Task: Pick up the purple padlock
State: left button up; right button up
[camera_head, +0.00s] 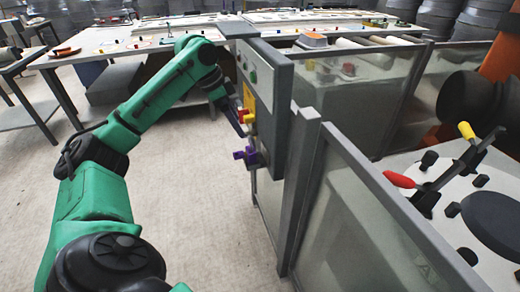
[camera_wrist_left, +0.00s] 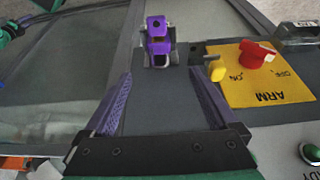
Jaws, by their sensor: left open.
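The purple padlock (camera_head: 250,156) hangs on the side of a grey control post, below a red and yellow switch. In the left wrist view the padlock (camera_wrist_left: 158,46) sits at a grey metal latch, ahead of my fingers. My left gripper (camera_head: 238,122) is beside the post, slightly above the padlock in the head view. In the left wrist view its two fingers (camera_wrist_left: 160,76) are spread wide with nothing between them, and the padlock lies beyond the tips, roughly centred. My right gripper is not in view.
A yellow plate (camera_wrist_left: 268,85) marked ARM, with a red knob (camera_wrist_left: 256,55), is right of the padlock. A yellow peg (camera_wrist_left: 216,71) stands close by. A green button (camera_wrist_left: 310,153) is lower right. Glass fence panels (camera_head: 370,220) stand right of the post; open floor (camera_head: 200,220) lies left.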

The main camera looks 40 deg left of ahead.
aim_at(250, 149)
pick_arm(q)
jog(key=x, duration=0.3)
jog(key=s+x, duration=0.1)
jog(key=x, duration=0.1)
jog(key=shift+d+f, duration=0.25)
jog(key=shift+f, duration=0.3)
jog(key=x, duration=0.6)
jog(key=shift+w+a+f, duration=0.2)
jog(key=shift+w+f, duration=0.1)
jog(key=shift+w, duration=0.05)
grip_shut()
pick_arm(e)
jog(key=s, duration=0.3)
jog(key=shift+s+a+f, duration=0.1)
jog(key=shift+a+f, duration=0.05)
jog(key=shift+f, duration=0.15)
